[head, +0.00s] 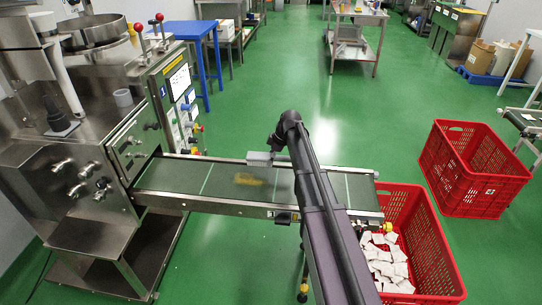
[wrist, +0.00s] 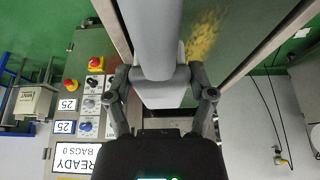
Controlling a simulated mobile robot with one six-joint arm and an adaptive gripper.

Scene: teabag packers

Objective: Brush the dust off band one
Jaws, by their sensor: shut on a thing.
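The dark green band (head: 220,181) runs from the steel machine to the right, and a patch of yellow-brown dust (head: 250,179) lies near its middle. The dust also shows in the wrist view (wrist: 203,34), just right of the held tool. My gripper (wrist: 165,82) is shut on a pale grey tool (wrist: 153,35), seemingly a brush, which extends to the top of the wrist view. Its far end is out of that view, so I cannot tell whether it touches the band. In the head view my arm crosses the band right of the dust and the gripper cannot be made out.
A red crate (head: 425,240) with white teabags (head: 388,262) stands at the band's right end. An empty-looking red crate (head: 474,160) stands on the floor farther right. The machine's control panel (wrist: 93,105) reads READY, BAGS 0. A small grey box (head: 260,158) shows at the band's far edge.

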